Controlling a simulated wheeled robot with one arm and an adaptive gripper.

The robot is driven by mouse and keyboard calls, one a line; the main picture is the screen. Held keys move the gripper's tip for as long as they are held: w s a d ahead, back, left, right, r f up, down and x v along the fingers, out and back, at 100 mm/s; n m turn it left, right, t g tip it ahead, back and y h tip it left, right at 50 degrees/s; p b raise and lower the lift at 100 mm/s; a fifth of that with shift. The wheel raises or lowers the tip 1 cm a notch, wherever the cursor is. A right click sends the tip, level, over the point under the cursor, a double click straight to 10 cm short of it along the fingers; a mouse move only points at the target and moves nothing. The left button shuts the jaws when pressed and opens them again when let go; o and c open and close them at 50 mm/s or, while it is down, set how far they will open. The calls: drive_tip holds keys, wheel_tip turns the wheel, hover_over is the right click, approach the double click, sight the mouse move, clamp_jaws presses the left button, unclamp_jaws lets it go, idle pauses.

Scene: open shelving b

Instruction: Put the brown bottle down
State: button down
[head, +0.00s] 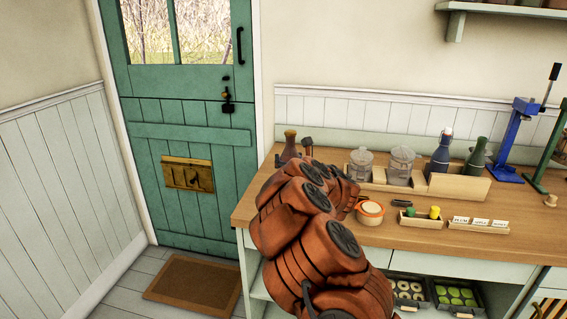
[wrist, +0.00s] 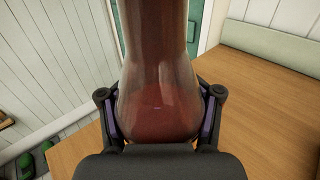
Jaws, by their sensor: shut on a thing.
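The brown bottle (wrist: 160,65) fills the middle of the wrist view, its wide lower part between the two fingers of my gripper (wrist: 160,105). The fingers are shut on it from both sides. In the head view the bottle (head: 290,145) shows at the left end of the wooden counter (head: 490,232), beyond my arm, and looks upright. My arm hides most of the gripper there. The bottle's base is hidden, so I cannot tell whether it touches the counter.
Right of the bottle, a wooden tray (head: 458,187) holds two clear jars (head: 400,166), a dark bottle (head: 441,155) and a green bottle (head: 476,157). An orange-rimmed pot (head: 370,211) stands in front. The wrist view shows bare counter (wrist: 265,115) to the right.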

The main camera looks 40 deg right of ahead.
drive_tip(key=shift+f, duration=1.05)
drive_tip(key=shift+f, duration=0.2)
drive_tip(key=shift+c, duration=1.1)
unclamp_jaws()
drive_tip(key=shift+r, duration=0.1)
drive_tip(key=s+a+b, duration=0.1)
drive_tip(key=s+b, duration=0.2)
drive_tip(key=s, duration=0.9)
drive_tip(key=shift+a, duration=0.3)
drive_tip(key=shift+r, duration=0.1)
